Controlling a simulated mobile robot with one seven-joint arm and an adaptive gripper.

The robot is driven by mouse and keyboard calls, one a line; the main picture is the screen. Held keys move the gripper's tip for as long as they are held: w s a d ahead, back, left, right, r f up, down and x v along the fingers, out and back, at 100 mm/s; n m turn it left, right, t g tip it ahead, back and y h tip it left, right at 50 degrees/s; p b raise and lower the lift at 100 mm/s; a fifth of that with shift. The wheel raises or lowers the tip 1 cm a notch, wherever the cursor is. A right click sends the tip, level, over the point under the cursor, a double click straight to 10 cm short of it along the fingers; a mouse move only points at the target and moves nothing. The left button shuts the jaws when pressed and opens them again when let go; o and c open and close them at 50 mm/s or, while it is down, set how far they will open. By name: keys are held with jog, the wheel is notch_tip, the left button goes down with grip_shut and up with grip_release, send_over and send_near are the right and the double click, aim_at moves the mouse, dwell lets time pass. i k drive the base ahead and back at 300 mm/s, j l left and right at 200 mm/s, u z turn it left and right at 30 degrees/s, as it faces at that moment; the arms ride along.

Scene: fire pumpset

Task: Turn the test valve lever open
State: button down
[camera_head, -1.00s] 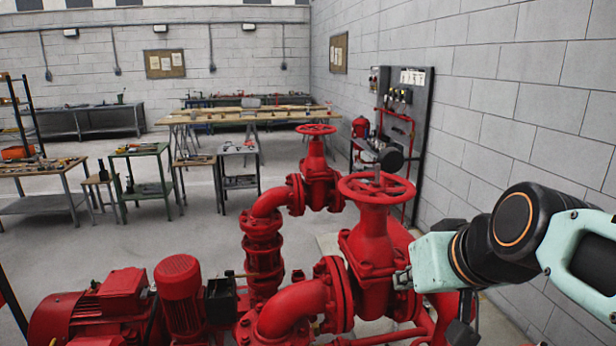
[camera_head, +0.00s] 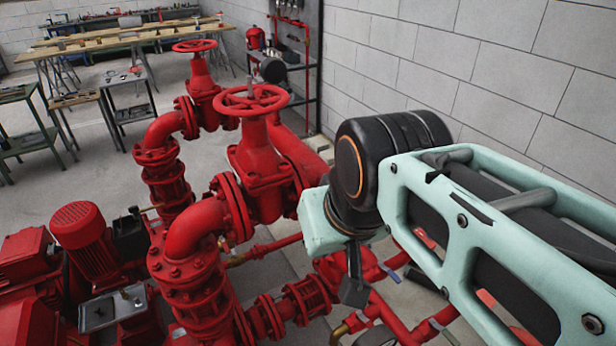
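My arm reaches in from the right in the head view. Below its wrist hangs a dark part of my gripper (camera_head: 354,283), over the lower red piping; most of the gripper is hidden behind the wrist, so its opening does not show. I cannot make out for sure which part is the test valve lever. A small brass fitting (camera_head: 237,262) sits on the pipework left of my gripper. A small blue-grey piece (camera_head: 391,274) shows on the pipe just right of my gripper, partly behind my arm. I see no clear contact between gripper and piping.
A red gate valve with a large handwheel (camera_head: 251,100) stands left of my wrist, and a second handwheel (camera_head: 195,46) is behind it. Red pumps and motors (camera_head: 83,238) fill the lower left. A block wall (camera_head: 480,75) bounds the right. Workbenches (camera_head: 110,42) stand far back.

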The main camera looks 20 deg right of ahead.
aim_at(368, 323)
jog(key=k+l, duration=0.15)
jog(key=l, duration=0.2)
jog(key=k+l+z, duration=0.1)
jog(key=l, duration=0.2)
jog(key=i+j, duration=0.1)
jog(key=j, duration=0.2)
jog(key=i+j+u, duration=0.1)
jog(key=j, duration=0.15)
jog(key=i+j, duration=0.15)
jog(key=j, duration=0.15)
jog(key=k+j+z, duration=0.1)
jog(key=z, duration=1)
jog(key=k+l, duration=0.05)
